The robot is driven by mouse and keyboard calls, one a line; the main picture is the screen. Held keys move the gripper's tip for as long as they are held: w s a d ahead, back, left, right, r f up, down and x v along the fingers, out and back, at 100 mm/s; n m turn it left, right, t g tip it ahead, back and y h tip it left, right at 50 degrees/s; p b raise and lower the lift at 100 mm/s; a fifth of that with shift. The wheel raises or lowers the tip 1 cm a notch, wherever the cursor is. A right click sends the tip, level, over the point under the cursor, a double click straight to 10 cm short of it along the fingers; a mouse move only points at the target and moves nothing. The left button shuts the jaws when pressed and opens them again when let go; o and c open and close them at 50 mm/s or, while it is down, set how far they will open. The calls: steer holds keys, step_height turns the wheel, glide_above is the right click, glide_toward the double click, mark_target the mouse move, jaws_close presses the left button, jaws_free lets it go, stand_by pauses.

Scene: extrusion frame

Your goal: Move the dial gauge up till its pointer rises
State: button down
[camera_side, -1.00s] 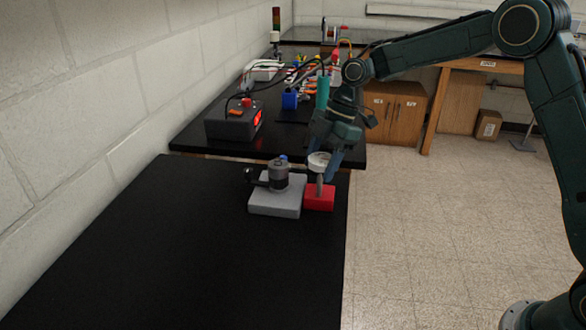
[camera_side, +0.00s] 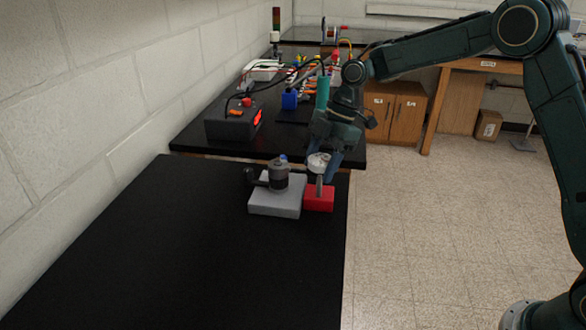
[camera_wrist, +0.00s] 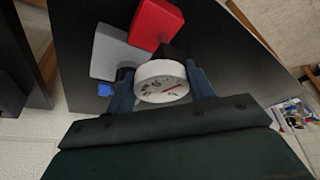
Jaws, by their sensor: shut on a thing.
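The dial gauge (camera_side: 318,162) is a white round dial on a stem above a red block (camera_side: 320,201) near the table's right edge. My gripper (camera_side: 325,166) comes down from above and is shut on the dial gauge. In the wrist view the dial gauge (camera_wrist: 161,82) sits between my two fingers, with its marked face and a red pointer showing. The red block (camera_wrist: 156,22) lies beyond it there. The gauge's lower tip is too small to make out.
A grey block (camera_side: 276,203) carrying a dark cylinder (camera_side: 279,176) with a blue top stands just left of the red block. A power supply (camera_side: 235,121) and other bench items stand on the bench behind. The black table (camera_side: 200,260) is clear in front.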

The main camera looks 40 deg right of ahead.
steer(key=shift+c, duration=2.3)
jaws_free()
steer(key=v, duration=1.3)
steer(key=shift+d+r, duration=0.15)
steer(key=shift+r, duration=0.2)
